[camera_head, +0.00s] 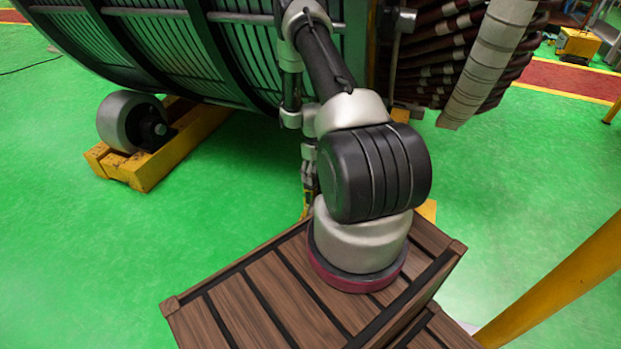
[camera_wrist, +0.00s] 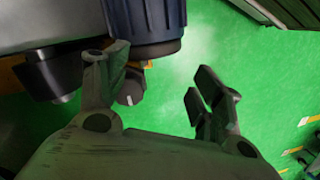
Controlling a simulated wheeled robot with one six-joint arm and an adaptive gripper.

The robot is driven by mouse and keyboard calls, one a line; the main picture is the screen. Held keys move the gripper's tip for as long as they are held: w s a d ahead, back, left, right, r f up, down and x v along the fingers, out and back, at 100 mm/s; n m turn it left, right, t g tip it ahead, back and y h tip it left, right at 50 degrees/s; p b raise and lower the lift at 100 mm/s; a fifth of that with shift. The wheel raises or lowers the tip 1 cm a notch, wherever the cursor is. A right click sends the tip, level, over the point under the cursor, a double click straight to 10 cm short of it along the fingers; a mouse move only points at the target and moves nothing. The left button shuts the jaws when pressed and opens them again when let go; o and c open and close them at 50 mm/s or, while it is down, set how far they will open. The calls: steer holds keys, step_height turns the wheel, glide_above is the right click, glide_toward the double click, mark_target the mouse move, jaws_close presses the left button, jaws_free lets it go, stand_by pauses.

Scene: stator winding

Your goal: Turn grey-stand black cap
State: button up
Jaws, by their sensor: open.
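In the head view, a grey roller stand (camera_head: 118,120) with a black hub cap (camera_head: 154,129) rests on a yellow base at the left. My gripper (camera_head: 308,188) hangs right of it, near the drum, partly hidden by my arm. In the wrist view, my gripper (camera_wrist: 160,90) has its fingers spread wide with green floor visible between them. A small dark rounded knob (camera_wrist: 131,93) is just beside the left finger, partly hidden by it. I cannot tell whether they touch, or whether this knob is the black cap. A black tapered part (camera_wrist: 52,78) lies left of that finger.
A large ribbed drum (camera_head: 240,55) fills the top of the head view. A slatted wooden crate (camera_head: 250,305) stands in front. A yellow post (camera_head: 560,285) slants at the right. A dark blue ribbed cylinder (camera_wrist: 145,20) is above the fingers. Green floor is open at the left.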

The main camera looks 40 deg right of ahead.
steer(key=shift+n+t+h, duration=0.3)
steer(key=shift+n+t, duration=0.3)
steer(key=shift+t, duration=0.1)
steer(key=w, duration=0.1)
steer(key=w+d, duration=0.1)
steer(key=w, duration=0.1)
steer(key=w+d, duration=0.1)
steer(key=shift+w+r, duration=0.25)
steer(key=shift+w, duration=0.1)
steer(key=shift+w+d+n, duration=0.15)
steer(key=shift+w+n, duration=0.15)
steer(key=shift+w, duration=0.05)
steer(key=shift+f, duration=0.35)
step_height(320, 180, down, 7)
steer(key=c, duration=1)
